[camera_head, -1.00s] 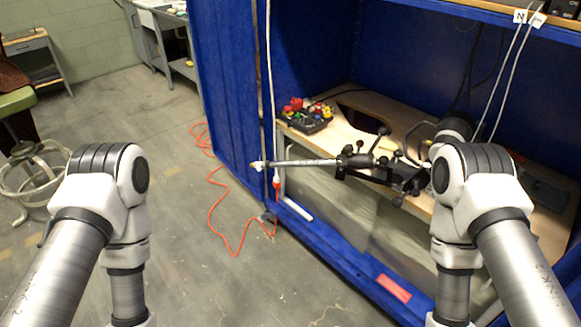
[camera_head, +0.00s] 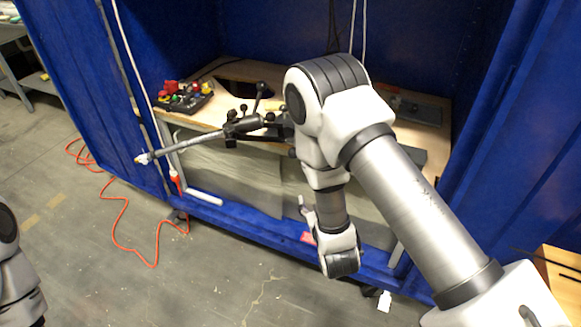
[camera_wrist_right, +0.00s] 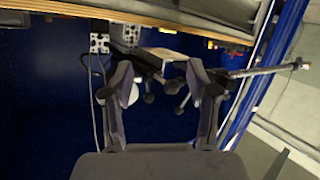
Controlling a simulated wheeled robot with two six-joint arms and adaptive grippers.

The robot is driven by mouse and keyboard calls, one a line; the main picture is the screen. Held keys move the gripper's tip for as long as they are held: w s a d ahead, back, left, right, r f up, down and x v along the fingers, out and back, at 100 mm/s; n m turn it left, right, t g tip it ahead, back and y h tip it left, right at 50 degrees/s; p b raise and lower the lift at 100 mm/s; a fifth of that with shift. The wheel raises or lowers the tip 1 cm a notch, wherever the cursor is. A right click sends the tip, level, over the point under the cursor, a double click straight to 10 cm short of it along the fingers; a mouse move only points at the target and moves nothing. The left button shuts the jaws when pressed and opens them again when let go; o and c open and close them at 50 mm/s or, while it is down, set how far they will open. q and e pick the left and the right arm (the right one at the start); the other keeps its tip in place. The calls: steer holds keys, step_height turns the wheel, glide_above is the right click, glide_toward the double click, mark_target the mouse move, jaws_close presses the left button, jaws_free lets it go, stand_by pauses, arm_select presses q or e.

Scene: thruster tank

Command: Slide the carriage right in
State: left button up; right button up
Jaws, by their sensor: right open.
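The carriage (camera_head: 243,125) is a black mechanism with ball knobs at the front edge of the wooden bench. A long metal rod (camera_head: 188,142) sticks out from it to the left. My right arm hides its right end. In the right wrist view the carriage (camera_wrist_right: 165,56) and rod (camera_wrist_right: 268,71) lie beyond the fingertips. My right gripper (camera_wrist_right: 160,76) is open, with its fingers spread and nothing between them. In the head view it is mostly hidden; the wrist hangs low in front of the bench. My left gripper is not in view; only part of the left arm shows.
The wooden bench (camera_head: 220,105) stands inside a blue enclosure (camera_head: 75,65). A black control box (camera_head: 185,97) with coloured buttons sits at the bench's left. An orange cable (camera_head: 118,215) lies on the floor at the left.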

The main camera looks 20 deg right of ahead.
mark_target(295, 156)
steer(key=w+r+t+b, duration=0.1)
steer(key=w, duration=0.1)
steer(key=w+a+r+t+b, duration=0.1)
steer(key=r, duration=0.1)
steer(key=w+a+r+t+b, duration=0.1)
steer(key=w+r, duration=0.1)
steer(key=shift+w+a+r, duration=0.15)
steer(key=shift+w, duration=0.15)
steer(key=shift+w+r, duration=0.2)
steer(key=shift+r, duration=0.1)
steer(key=x, duration=0.7)
steer(key=shift+d, duration=0.25)
jaws_close()
steer(key=w+d, duration=0.4)
steer(key=d, duration=0.1)
steer(key=w+d+b, duration=0.1)
steer(key=w+d, duration=0.4)
steer(key=shift+w+d, duration=0.1)
steer(key=shift+w, duration=0.1)
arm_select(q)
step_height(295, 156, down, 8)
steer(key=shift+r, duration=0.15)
arm_select(e)
steer(key=shift+r+t, duration=0.3)
